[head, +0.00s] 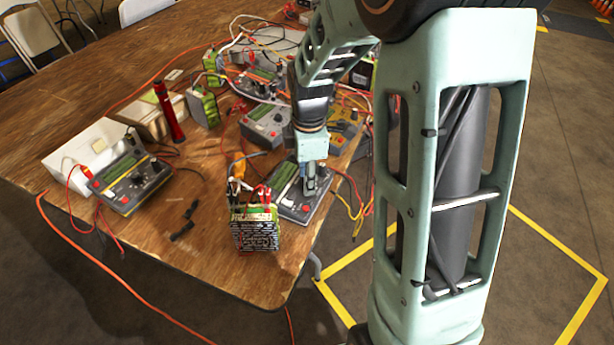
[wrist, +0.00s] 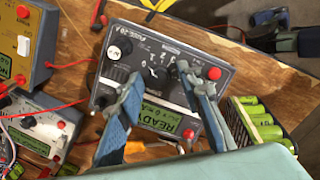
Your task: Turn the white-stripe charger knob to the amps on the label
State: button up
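The charger (head: 300,205) under my gripper is a grey box near the table's front right corner. The wrist view shows it from above, with its face (wrist: 150,40) bearing white dial markings, a red button, dark knobs and a green screen reading READY. Another (wrist: 171,71) is by the right fingertip. I cannot make out a white stripe on either. My gripper (wrist: 158,80) is open over the charger's face, fingers apart; contact is unclear. It also shows in the head view (head: 310,182). Its fingers hide parts of the panel.
A battery pack (head: 255,235) with green cells stands beside the charger, close to my gripper. Another charger (head: 130,183) sits at left, with a red flashlight (head: 168,112) behind. More chargers and loose cables crowd the back. Bare wood (head: 215,255) lies at front left.

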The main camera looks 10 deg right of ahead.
jog(key=shift+c, duration=0.5)
grip_shut()
jog(key=shift+r+m, duration=0.1)
jog(key=shift+m, duration=0.2)
jog(key=m+p, duration=0.2)
jog(key=m, duration=0.3)
jog(key=shift+w+g, duration=0.15)
jog(key=shift+g, duration=0.25)
jog(key=m+p, duration=0.1)
jog(key=m, duration=0.4)
jog(key=shift+m+g+y+p, duration=0.3)
jog(key=shift+y+p, duration=0.1)
jog(key=m+p, duration=0.1)
jog(key=m, duration=0.5)
jog(key=shift+d+y, duration=0.15)
jog(key=shift+y, duration=0.25)
jog(key=m+p, duration=0.1)
jog(key=m, duration=0.5)
jog(key=shift+d+y, duration=0.1)
jog(key=shift+y, duration=0.3)
jog(key=shift+m, duration=0.3)
